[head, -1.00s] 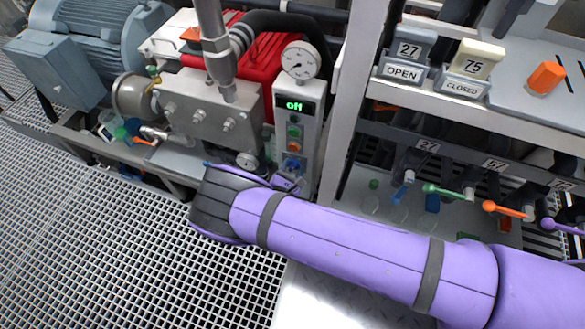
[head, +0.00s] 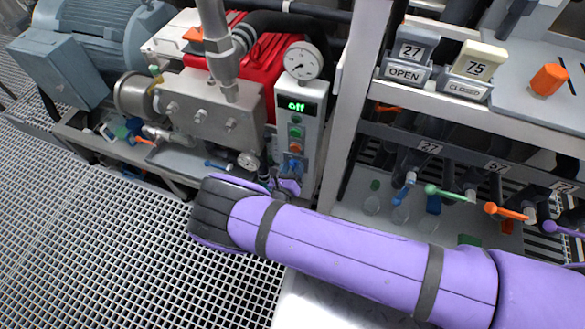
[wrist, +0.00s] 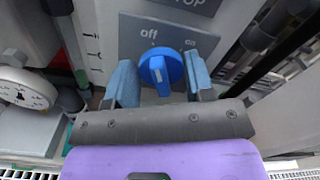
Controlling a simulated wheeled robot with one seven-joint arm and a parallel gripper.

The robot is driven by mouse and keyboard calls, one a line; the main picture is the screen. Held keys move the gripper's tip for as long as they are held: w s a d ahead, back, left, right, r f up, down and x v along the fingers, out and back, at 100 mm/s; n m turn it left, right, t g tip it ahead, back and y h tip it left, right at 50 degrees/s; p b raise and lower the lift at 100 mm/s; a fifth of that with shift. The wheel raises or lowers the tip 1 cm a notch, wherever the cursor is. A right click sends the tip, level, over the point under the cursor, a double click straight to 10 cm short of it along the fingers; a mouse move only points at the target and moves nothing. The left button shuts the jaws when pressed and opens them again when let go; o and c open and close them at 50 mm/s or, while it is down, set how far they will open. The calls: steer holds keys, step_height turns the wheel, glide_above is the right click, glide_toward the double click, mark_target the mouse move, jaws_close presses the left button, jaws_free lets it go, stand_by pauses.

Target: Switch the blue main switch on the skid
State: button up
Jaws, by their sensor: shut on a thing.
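The blue main switch (wrist: 160,70) is a round knob on a grey plate, with "off" printed at its upper left and "on" at its upper right. Its white-marked grip stands close to upright, leaning slightly toward "off". My gripper (wrist: 160,84) has one light-blue finger on each side of the knob and is shut on it; the exact contact is hard to see. In the head view the switch (head: 291,167) sits low on the control column, partly hidden by my purple gripper (head: 284,186). The column's display (head: 296,106) reads "off" in green.
A gauge (head: 302,61) tops the column; green and orange buttons sit above the switch. A smaller gauge (head: 248,160) and pipes stand close on the left. A white frame post (head: 350,110) and coloured valve levers (head: 445,191) are on the right. Grating floor (head: 110,250) is open at the left.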

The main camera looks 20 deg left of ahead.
steer(key=shift+n, duration=0.7)
steer(key=o, duration=0.8)
steer(key=shift+o, duration=0.2)
steer(key=s+a, duration=0.1)
steer(key=s, duration=1)
